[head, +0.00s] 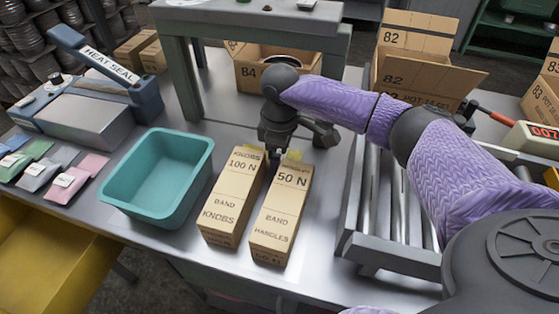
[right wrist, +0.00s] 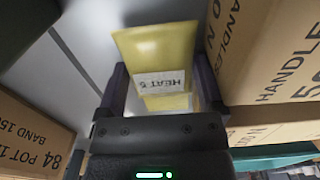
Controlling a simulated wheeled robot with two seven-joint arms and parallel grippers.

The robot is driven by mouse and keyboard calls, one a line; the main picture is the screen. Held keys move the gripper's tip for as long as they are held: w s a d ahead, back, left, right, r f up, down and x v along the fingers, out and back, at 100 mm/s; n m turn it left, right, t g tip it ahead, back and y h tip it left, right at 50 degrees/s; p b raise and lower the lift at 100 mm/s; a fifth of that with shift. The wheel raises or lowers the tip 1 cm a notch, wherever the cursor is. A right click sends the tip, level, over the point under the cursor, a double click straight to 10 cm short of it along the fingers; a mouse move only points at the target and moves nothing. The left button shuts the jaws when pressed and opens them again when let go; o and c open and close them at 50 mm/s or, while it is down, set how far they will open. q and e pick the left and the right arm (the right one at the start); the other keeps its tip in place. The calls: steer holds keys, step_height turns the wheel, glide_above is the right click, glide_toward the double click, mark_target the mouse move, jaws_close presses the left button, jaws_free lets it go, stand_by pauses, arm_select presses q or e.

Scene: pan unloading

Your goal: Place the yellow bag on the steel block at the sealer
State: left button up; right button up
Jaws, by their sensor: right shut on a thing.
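The yellow bag (right wrist: 155,45) with a white printed label sits between the two fingers of my right gripper (right wrist: 160,72) in the right wrist view. In the head view the right gripper (head: 275,150) is behind the two tall cartons, and only small yellow parts of the bag (head: 294,155) show there. The heat sealer (head: 108,68) stands at the far left, with the grey steel block (head: 88,122) in front of it. The block's top looks bare. The gripper is well to the right of the block. My left gripper is out of view.
A teal bin (head: 160,205) stands between the block and the knobs carton (head: 228,205). The handles carton (head: 280,215) is beside it. Several coloured bags lie left of the bin. A grey stand (head: 180,70) and open box 84 (head: 245,72) are behind; rollers are right.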

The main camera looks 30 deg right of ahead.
steer(key=o, duration=1.2)
